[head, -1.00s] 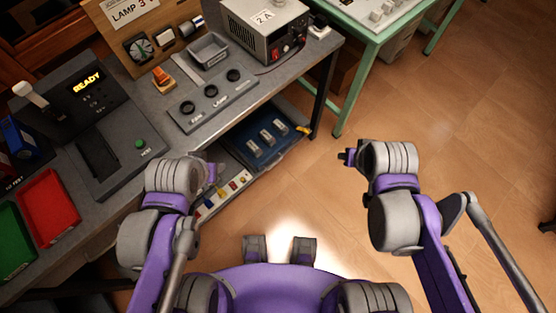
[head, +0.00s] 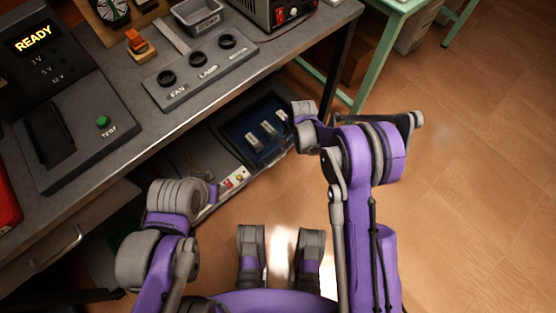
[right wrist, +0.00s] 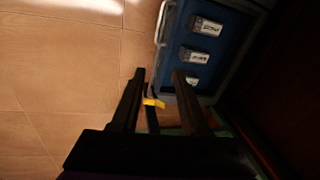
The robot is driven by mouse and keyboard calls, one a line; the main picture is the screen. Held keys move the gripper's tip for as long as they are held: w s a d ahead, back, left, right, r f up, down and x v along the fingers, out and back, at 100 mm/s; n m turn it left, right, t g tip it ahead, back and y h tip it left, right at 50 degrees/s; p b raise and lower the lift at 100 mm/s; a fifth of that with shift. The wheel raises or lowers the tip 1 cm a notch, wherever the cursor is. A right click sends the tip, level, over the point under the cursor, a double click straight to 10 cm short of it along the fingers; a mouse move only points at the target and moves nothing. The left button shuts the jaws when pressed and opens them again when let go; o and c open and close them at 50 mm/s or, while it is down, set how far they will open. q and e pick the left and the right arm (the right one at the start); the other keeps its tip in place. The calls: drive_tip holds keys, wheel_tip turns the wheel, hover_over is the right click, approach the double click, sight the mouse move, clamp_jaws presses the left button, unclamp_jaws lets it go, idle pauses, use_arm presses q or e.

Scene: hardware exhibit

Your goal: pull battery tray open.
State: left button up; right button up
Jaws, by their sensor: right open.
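The battery tray shows under the workbench in the head view, with a blue floor (head: 236,132) and small grey-white batteries (head: 268,128) in it. In the right wrist view its pale rim (right wrist: 163,28) and batteries (right wrist: 207,26) are at the upper right. A yellow tab (right wrist: 153,102) shows between the fingers of my right gripper (right wrist: 159,75), which is open. I cannot tell how deep the tab sits between them. In the head view my right wrist hides the tray's right end. My left gripper (head: 211,192) is at the lower left; its jaws are unclear.
The grey workbench (head: 130,145) overhangs the tray and carries a READY test unit (head: 70,110) and a knob panel (head: 200,72). A dark bench leg (head: 338,60) stands near my right arm. A green table (head: 375,65) is behind. The floor (head: 480,190) at right is clear.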

drive_tip(key=m+b, duration=0.1)
drive_tip(key=b, duration=0.2)
approach(277, 160)
drive_tip(key=b+x, duration=0.2)
drive_tip(key=x, duration=0.5)
drive_tip(key=shift+w+f, duration=0.2)
drive_tip(key=shift+f, duration=0.15)
use_arm(q)
drive_tip(key=s+x, duration=0.1)
drive_tip(key=x, duration=0.5)
drive_tip(key=shift+f, duration=0.25)
drive_tip(key=shift+s, duration=0.1)
use_arm(e)
clamp_jaws()
